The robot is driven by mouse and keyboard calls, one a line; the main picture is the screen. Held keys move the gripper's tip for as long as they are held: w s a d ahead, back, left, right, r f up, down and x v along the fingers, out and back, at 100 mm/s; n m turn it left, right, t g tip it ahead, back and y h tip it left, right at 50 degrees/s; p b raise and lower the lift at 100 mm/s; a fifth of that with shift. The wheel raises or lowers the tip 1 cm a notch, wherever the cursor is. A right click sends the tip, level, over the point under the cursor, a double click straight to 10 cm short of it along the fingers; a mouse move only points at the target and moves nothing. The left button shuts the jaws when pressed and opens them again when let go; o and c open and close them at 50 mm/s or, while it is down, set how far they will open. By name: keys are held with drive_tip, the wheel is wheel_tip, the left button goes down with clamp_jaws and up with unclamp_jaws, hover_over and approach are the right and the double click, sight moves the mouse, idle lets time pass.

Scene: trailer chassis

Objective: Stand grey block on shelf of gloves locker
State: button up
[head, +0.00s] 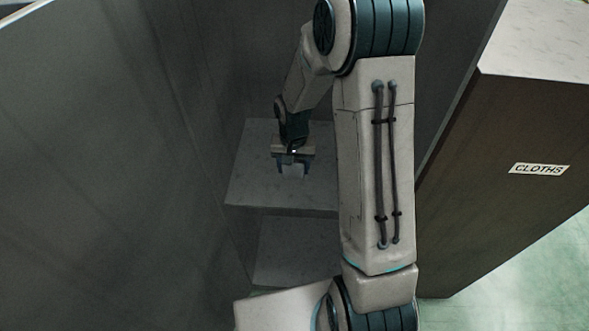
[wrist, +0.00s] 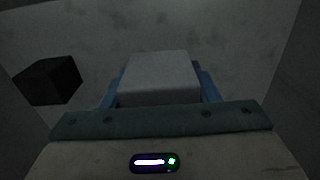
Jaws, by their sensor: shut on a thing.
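The grey block (wrist: 158,80) sits between the blue fingers of my gripper (head: 293,163), which is shut on it. I cannot tell whether the block touches the shelf. No gloves label shows on this locker. My arm covers the right part of the shelf.
A dark cube-like block (wrist: 48,80) shows left of the grey block in the wrist view. A lower shelf (head: 290,250) lies beneath. Tall grey locker walls stand close on both sides. A locker labelled CLOTHS (head: 540,169) is at the right.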

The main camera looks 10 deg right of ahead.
sight(294, 173)
drive_tip(key=shift+w+d+f, duration=0.2)
drive_tip(key=shift+w+f, duration=0.1)
drive_tip(key=shift+w, duration=0.15)
drive_tip(key=shift+w+d+f, duration=0.15)
drive_tip(key=shift+w+f, duration=0.1)
drive_tip(key=shift+w, duration=0.15)
drive_tip(key=shift+f+p, duration=0.5)
drive_tip(key=shift+f, duration=1.45)
drive_tip(key=shift+f, duration=0.2)
drive_tip(key=o, duration=1.1)
drive_tip(key=shift+c, duration=0.2)
